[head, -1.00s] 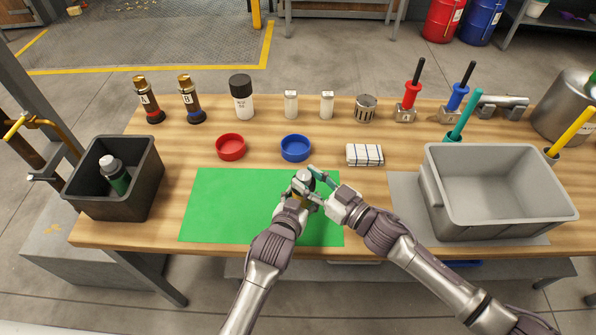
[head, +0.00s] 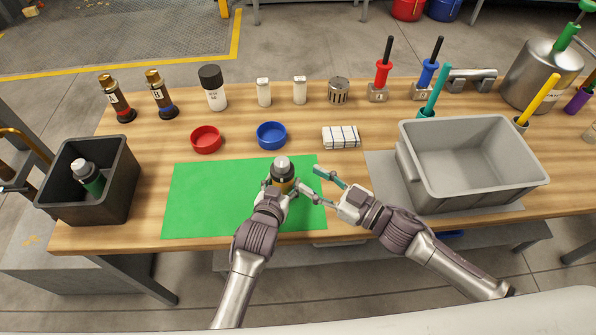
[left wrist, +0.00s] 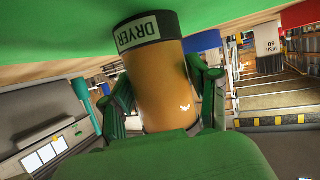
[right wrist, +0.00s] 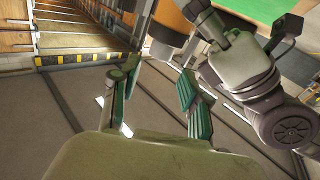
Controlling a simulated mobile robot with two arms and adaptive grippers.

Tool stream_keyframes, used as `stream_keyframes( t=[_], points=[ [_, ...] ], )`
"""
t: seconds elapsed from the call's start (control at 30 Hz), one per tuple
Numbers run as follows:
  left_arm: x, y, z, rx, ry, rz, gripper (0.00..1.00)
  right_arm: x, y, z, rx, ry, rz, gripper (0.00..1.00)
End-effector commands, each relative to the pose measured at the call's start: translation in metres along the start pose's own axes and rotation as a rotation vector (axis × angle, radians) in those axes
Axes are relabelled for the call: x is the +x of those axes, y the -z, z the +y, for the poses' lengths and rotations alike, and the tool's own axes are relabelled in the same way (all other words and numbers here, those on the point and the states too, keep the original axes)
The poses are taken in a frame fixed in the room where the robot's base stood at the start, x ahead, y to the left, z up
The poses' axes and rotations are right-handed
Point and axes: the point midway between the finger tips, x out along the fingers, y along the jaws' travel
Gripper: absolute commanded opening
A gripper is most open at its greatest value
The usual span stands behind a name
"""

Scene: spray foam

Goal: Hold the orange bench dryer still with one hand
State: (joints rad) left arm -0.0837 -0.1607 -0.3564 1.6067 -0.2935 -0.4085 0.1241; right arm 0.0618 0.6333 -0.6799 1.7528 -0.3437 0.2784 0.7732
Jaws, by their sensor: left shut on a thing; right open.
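The bench dryer (head: 282,174) is a small bottle with a grey top, a dark band and an orange body, standing over the green mat (head: 190,200). My left gripper (head: 280,188) is shut around its body; in the left wrist view the orange dryer (left wrist: 165,85), with a "DRYER" label, sits between the green finger pads. I cannot tell whether its base touches the mat. My right gripper (head: 325,186) is open and empty, just right of the dryer. The right wrist view shows its parted fingers (right wrist: 155,100) with part of the orange dryer (right wrist: 170,32) beyond them.
A red dish (head: 206,139), a blue dish (head: 271,135) and a folded checked cloth (head: 341,137) lie behind the mat. A dark bin (head: 118,205) holding a green bottle (head: 88,178) stands left; a grey tub (head: 480,198) stands right. Bottles and tools line the back.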

Motion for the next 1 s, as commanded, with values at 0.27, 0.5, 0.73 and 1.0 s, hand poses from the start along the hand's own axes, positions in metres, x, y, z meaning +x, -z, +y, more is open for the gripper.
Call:
stream_keyframes(
  t=[0.27,0.5,0.73,1.0],
  points=[
    [0.000,0.000,-0.001,0.001,0.001,0.000,0.14,0.015,0.008,0.012,-0.719,0.046,0.085,0.46],
    [0.000,0.000,-0.001,0.001,0.001,0.000,0.14,0.028,0.011,0.017,-1.477,0.071,0.199,0.46],
    [0.000,0.000,-0.001,0.001,0.001,0.001,0.14,0.038,0.008,0.020,-2.180,0.068,0.346,0.46],
    [0.000,0.000,-0.001,0.001,0.001,0.001,0.14,0.044,0.001,0.020,-2.789,0.021,0.539,0.46]
  ],
)
